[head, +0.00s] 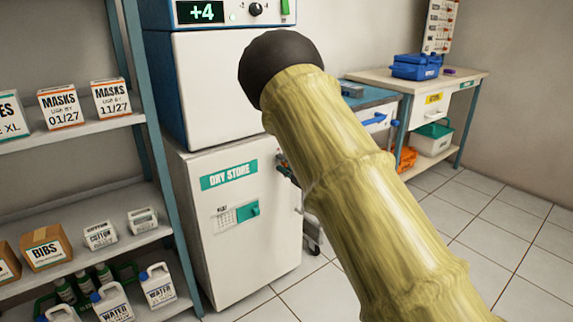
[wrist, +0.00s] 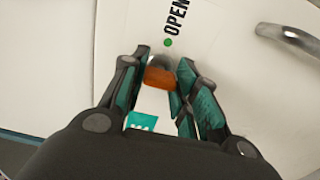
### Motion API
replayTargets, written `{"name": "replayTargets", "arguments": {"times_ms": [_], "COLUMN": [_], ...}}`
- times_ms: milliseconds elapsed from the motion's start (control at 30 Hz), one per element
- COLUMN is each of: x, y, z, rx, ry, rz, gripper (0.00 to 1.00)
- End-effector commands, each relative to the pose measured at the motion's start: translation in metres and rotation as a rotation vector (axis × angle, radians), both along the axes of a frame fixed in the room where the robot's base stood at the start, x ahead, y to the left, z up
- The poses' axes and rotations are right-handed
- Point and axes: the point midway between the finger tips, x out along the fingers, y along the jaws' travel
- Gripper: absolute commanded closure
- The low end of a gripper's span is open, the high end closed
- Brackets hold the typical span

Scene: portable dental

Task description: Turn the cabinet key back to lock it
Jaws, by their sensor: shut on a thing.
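The white cabinet (head: 230,250) labelled DRY STORE stands at the centre of the head view. In the wrist view its pale door (wrist: 250,90) carries the word OPEN and a green dot (wrist: 168,43). My gripper (wrist: 160,80) is shut on the key (wrist: 159,78), whose orange-brown part shows between the fingertips. A grey round lock part (wrist: 162,63) sits just beyond it. A white and teal tag-like piece (wrist: 141,121) shows between the fingers. In the head view my arm hides most of the gripper and lock area.
A curved metal handle (wrist: 290,40) is at the upper right of the wrist view. A shelf rack (head: 90,130) with boxes and bottles stands left of the cabinet. A desk (head: 415,82) with a blue case (head: 417,66) is at the back right. Tiled floor (head: 500,210) is clear there.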

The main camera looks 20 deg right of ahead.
Motion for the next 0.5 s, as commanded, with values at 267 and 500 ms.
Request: {"name": "replayTargets", "arguments": {"times_ms": [267, 500], "x": [-0.0003, -0.0003], "y": [0.0013, 0.0013], "z": [-0.001, -0.0011], "rx": [-0.008, -0.007], "ry": [-0.002, -0.001], "rz": [0.002, 0.002], "gripper": [0.94, 0.57]}}
